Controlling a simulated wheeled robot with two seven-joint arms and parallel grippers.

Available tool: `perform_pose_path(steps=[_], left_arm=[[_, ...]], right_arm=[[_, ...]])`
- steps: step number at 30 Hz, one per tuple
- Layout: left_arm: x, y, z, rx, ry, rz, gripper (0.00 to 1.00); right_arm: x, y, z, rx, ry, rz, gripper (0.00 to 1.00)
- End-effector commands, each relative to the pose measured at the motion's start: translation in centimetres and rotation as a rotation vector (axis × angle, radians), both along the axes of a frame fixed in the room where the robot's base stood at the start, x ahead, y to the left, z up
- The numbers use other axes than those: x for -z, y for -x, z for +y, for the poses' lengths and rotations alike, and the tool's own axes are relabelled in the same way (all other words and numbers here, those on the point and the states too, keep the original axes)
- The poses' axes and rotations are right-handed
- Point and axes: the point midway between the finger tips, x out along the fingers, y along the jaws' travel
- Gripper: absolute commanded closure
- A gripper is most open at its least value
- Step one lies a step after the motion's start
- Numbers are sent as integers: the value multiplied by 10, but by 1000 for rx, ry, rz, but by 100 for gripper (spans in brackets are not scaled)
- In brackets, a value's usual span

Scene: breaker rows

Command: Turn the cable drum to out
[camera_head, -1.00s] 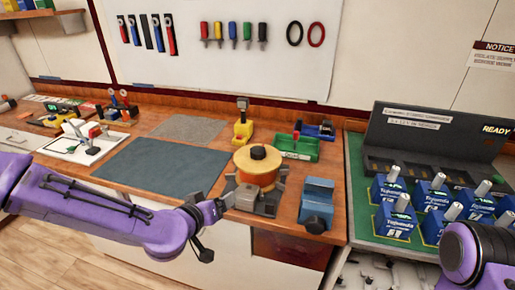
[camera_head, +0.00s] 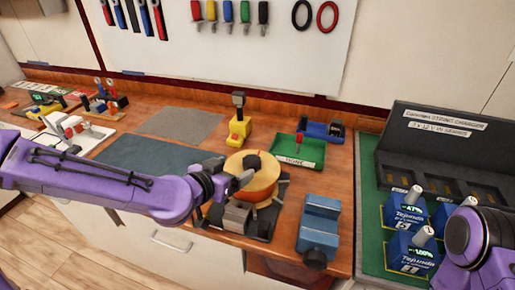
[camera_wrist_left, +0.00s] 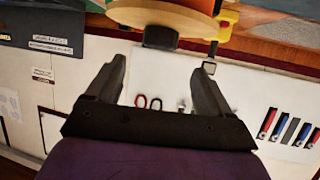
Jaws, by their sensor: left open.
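The cable drum (camera_head: 262,185) is an orange-yellow round drum with a black knob on top. It sits on a dark base (camera_head: 236,217) on the wooden bench. My left gripper (camera_head: 241,181) is at the left front of the drum in the head view and hides part of it. In the left wrist view the jaws (camera_wrist_left: 160,68) are open with nothing between them. The drum's pale disc (camera_wrist_left: 165,14) and a dark block under it show just beyond the fingertips. I cannot tell whether they touch. No out marking is legible. My right gripper is out of view; only part of my right arm shows.
A blue block-like device (camera_head: 319,228) stands right of the drum. A green tray (camera_head: 312,157) and a yellow device (camera_head: 239,128) stand behind it. Blue batteries (camera_head: 405,245) and a dark charger (camera_head: 440,150) are at the right.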

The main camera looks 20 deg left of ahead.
Motion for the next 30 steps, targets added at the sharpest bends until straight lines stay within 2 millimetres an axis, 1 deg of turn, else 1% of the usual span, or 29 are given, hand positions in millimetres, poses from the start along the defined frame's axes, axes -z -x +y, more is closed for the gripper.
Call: perform_pose_path(steps=[2, 5, 8, 12, 18, 22, 29, 30], left_arm=[[1, -3, 0, 0, -1, 0, 19], [7, -12, -3, 0, -2, 3, 19], [14, -28, -8, 1, -1, 4, 19], [26, -55, -14, -1, -2, 5, 19], [37, -84, -22, -1, -1, 2, 19], [40, -93, -24, -1, -1, 1, 19], [41, -94, -25, 0, 0, 0, 19], [41, -94, -25, 0, 0, 0, 22]], right_arm=[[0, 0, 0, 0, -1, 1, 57], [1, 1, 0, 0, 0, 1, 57], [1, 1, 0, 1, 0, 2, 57], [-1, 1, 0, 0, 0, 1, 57], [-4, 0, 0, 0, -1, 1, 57], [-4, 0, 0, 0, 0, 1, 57], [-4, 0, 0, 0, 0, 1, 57], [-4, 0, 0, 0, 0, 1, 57]])
